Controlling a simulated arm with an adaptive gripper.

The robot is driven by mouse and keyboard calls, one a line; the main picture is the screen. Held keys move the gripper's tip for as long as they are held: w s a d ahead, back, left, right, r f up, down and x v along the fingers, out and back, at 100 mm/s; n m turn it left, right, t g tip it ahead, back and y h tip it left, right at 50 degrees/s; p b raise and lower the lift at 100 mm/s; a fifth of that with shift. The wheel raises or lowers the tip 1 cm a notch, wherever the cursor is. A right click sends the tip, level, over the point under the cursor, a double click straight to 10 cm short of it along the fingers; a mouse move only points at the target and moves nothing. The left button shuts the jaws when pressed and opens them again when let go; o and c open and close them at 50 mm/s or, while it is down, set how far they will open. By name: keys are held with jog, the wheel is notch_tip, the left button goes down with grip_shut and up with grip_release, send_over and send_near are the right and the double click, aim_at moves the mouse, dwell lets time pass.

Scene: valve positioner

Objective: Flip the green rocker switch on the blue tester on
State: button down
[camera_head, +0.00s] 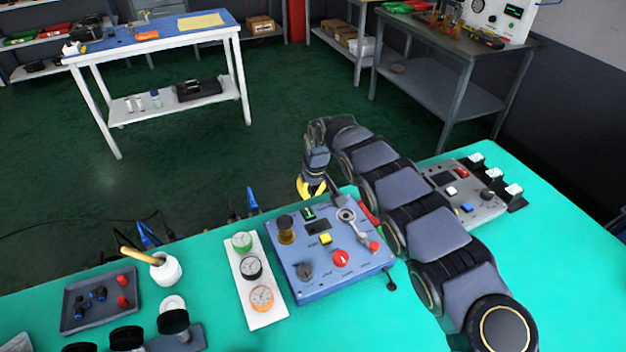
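The blue tester (335,278) stands on the turquoise bench top, right of the white gauge panel. The small green rocker switch (308,213) is near its far edge, between a brass-coloured knob (286,229) and a grey lever (348,219). Its on or off position is too small to tell. My gripper (313,186) is above and just beyond the tester's far edge, a little behind the switch and apart from it in the picture. A yellow curved part shows at the gripper's end. Its fingers are too small to make out.
On the tester are a yellow button (325,238), a red knob (341,258) and a dark display. A white panel (258,301) with gauges is at left. A grey control box (465,193) stands right, partly behind my arm. A cup (166,270) and tray (98,300) are further left.

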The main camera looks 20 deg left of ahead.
aim_at(309, 209)
jog(key=x, duration=0.5)
jog(key=shift+s+d+f, duration=0.1)
jog(key=shift+s+d, duration=0.3)
jog(key=shift+f, duration=0.45)
jog(key=shift+s+d+f, duration=0.15)
jog(key=shift+d+f, duration=0.05)
jog(key=shift+f, duration=0.25)
jog(key=shift+a, duration=0.15)
jog(key=shift+w+a+r, duration=0.15)
jog(key=shift+w+a, duration=0.1)
jog(key=shift+w, duration=0.05)
jog(key=shift+w+a+r, duration=0.15)
jog(key=shift+w+a, duration=0.05)
jog(key=shift+w, duration=0.1)
